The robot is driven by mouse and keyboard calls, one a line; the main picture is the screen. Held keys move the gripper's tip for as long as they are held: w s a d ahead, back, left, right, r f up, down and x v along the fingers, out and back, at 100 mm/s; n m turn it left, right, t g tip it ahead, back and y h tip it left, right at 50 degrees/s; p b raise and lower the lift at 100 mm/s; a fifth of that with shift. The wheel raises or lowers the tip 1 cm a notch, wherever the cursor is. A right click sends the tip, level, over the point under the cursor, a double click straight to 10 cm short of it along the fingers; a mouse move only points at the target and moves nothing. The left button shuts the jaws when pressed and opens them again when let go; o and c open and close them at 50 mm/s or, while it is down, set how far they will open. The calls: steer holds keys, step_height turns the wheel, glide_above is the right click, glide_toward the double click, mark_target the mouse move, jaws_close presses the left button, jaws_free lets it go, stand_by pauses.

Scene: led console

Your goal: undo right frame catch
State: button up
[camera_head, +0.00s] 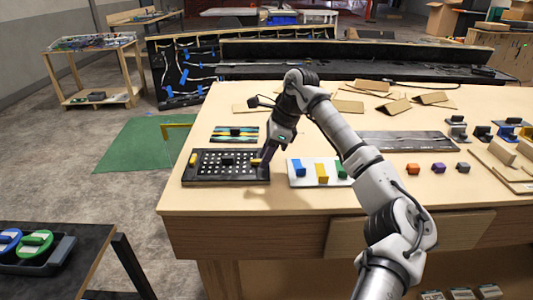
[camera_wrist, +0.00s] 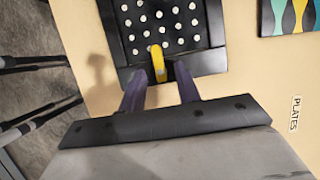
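A black frame (camera_head: 225,179) with a grid of white dots lies near the table's front left edge. Its right catch (camera_head: 256,162) is yellow, and its left catch (camera_head: 193,159) is yellow too. My gripper (camera_head: 264,157) is low at the frame's right end. In the wrist view, the right catch (camera_wrist: 158,63) shows between and just ahead of the purple fingertips of my gripper (camera_wrist: 160,80), with gaps on both sides. The gripper is open and empty. The wrist view also shows the black frame (camera_wrist: 205,62). Whether a fingertip touches the frame I cannot tell.
A white board (camera_head: 309,182) with blue, yellow and green blocks lies close to the right. A striped panel (camera_head: 235,133) lies behind the frame, and also shows in the wrist view (camera_wrist: 290,14). A grey plate (camera_head: 405,142) lies farther right. Bare tabletop (camera_head: 240,202) is in front.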

jaws_close()
steer(key=shift+m+b, duration=0.3)
steer(key=shift+b, duration=0.05)
steer(key=m+b, duration=0.1)
steer(key=m+t+b, duration=0.1)
steer(key=shift+s+f+m, duration=0.15)
steer(key=shift+f+m, duration=0.05)
steer(key=shift+m, duration=0.2)
steer(key=m+b, duration=0.1)
steer(key=m+t+b, duration=0.1)
steer(key=m+b, duration=0.1)
steer(key=shift+s+m+t+h, duration=0.15)
steer(key=shift+m+t+h, duration=0.15)
steer(key=shift+h, duration=0.1)
steer(key=m+b, duration=0.1)
steer(key=m+t+h+b, duration=0.1)
steer(key=m, duration=0.1)
steer(key=m+b, duration=0.2)
steer(key=shift+s+a+h, duration=0.15)
steer(key=shift+a+h, duration=0.1)
steer(key=shift+h, duration=0.05)
steer(key=m+h+b, duration=0.1)
steer(key=m, duration=0.2)
steer(key=m+h+b, duration=0.1)
steer(key=m+b, duration=0.1)
steer(key=shift+a+r+m+t, duration=0.2)
steer(key=shift+m+t, duration=0.2)
steer(key=shift+b, duration=0.3)
